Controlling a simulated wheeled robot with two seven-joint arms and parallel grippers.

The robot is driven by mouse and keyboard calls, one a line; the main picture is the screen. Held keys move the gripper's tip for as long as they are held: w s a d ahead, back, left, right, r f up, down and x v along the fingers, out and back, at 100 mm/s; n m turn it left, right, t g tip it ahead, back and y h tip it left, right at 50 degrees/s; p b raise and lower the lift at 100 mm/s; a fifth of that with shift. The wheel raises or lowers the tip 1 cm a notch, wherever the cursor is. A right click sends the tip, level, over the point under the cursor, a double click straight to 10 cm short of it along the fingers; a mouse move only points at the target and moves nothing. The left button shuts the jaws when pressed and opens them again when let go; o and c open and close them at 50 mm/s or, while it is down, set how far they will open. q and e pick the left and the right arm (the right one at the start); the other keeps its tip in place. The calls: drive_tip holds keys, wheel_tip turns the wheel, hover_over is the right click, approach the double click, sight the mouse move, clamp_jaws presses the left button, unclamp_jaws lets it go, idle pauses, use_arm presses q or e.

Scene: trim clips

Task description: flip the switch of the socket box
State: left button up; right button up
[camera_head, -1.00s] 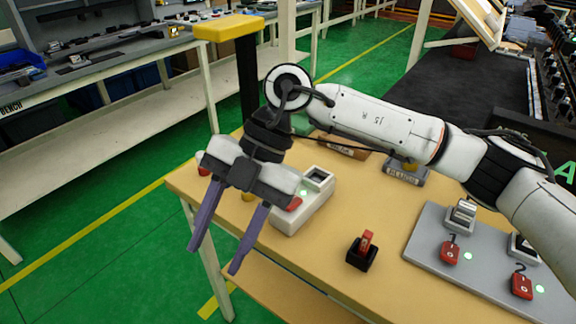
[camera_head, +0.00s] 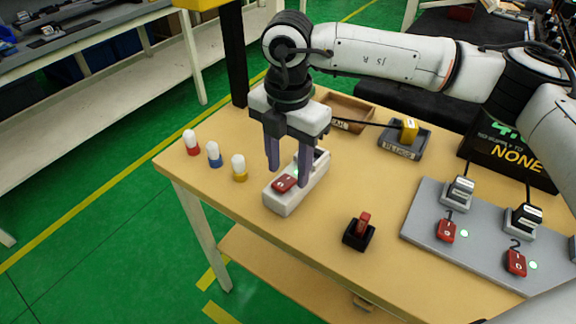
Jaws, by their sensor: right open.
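The white socket box (camera_head: 283,201) lies on the wooden table, with a red rocker switch (camera_head: 284,183) on its near end and a small green light beside the switch. My right gripper (camera_head: 287,180) points down over the box. Its two purple fingers are apart, one on the left side and one on the right side of the switch area. The gripper is empty, and I cannot tell whether a fingertip touches the box. The gripper hides part of the far end of the box. My left gripper is not in view.
Red, blue and yellow-based white pegs (camera_head: 214,154) stand left of the box. A black holder with a red piece (camera_head: 360,231) stands to the right. A grey panel (camera_head: 421,220) with two numbered switches and plugs lies farther right. A tray marked PLUGS (camera_head: 404,143) and a wooden tray (camera_head: 347,112) are behind.

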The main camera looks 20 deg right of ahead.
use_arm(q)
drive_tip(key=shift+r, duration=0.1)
use_arm(e)
drive_tip(key=shift+f, duration=0.65)
drive_tip(key=c, duration=1.1)
drive_tip(key=shift+o, duration=0.2)
drive_tip(key=h+b, duration=0.1)
drive_tip(key=b, duration=0.1)
drive_tip(key=t+h+b, duration=0.1)
drive_tip(key=b, duration=0.2)
drive_tip(key=a+t+h+b, duration=0.1)
drive_tip(key=b, duration=0.1)
drive_tip(key=shift+s+f, duration=0.25)
drive_tip(key=shift+s, duration=0.05)
drive_tip(key=shift+r+t+h+b, duration=0.2)
drive_tip(key=shift+t+h+b, duration=0.25)
drive_tip(key=shift+b, duration=0.3)
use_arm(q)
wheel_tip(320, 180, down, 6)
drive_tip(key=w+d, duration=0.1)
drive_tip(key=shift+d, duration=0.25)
use_arm(e)
drive_tip(key=shift+r, duration=0.2)
drive_tip(key=o, duration=1.1)
drive_tip(key=shift+c, duration=0.2)
